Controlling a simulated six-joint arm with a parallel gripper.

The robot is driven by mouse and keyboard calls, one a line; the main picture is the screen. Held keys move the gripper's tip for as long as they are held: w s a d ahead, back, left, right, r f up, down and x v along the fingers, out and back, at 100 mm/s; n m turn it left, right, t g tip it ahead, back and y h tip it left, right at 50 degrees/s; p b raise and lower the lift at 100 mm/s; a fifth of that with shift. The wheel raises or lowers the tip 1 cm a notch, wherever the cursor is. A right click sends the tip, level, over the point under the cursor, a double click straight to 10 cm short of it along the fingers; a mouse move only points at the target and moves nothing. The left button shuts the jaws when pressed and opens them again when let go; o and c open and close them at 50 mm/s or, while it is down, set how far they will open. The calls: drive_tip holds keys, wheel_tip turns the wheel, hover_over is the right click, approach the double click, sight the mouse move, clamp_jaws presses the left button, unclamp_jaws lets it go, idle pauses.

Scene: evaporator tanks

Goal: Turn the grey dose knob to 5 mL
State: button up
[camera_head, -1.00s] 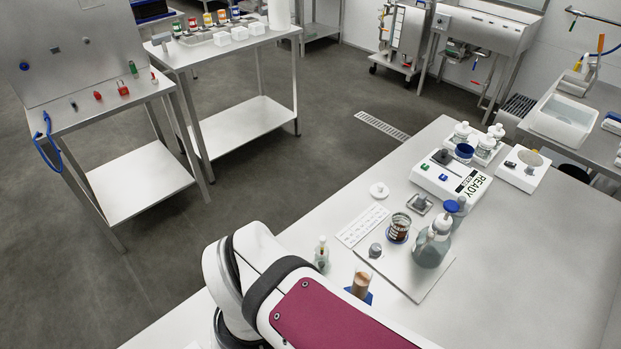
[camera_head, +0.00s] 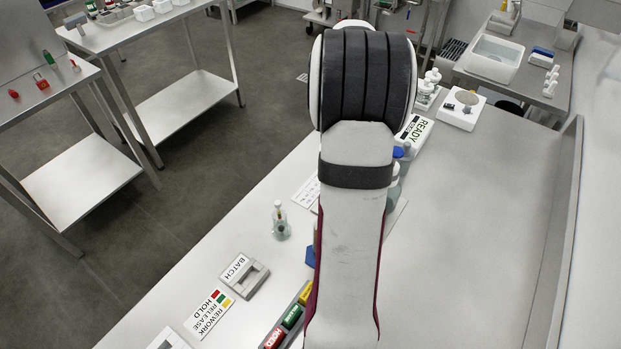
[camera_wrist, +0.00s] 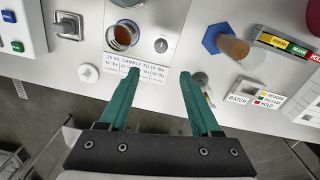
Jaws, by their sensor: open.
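A small round grey knob (camera_wrist: 161,45), which looks like the dose knob, sits on the pale plate (camera_wrist: 170,15) in the wrist view, right of the amber-filled beaker (camera_wrist: 122,35). Its setting is too small to read. My gripper (camera_wrist: 158,74) has two teal fingers spread wide apart with nothing between them. In the wrist picture the knob appears just beyond the fingertips, roughly midway between them; I cannot tell the height gap. In the head view my arm hides the knob and gripper.
A printed card (camera_wrist: 135,68) lies in front of the plate. A blue hexagonal holder (camera_wrist: 213,37) with a brown-filled tube (camera_wrist: 234,47) stands to the right. A small bottle (camera_head: 281,222) and BATCH block (camera_head: 245,275) stand nearby. The worktop's right side (camera_head: 480,210) is clear.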

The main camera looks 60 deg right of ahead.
wheel_tip(320, 180, down, 15)
drive_tip(key=shift+d+r, duration=0.1)
drive_tip(key=shift+d, duration=0.05)
drive_tip(key=shift+w, duration=0.1)
clamp_jaws()
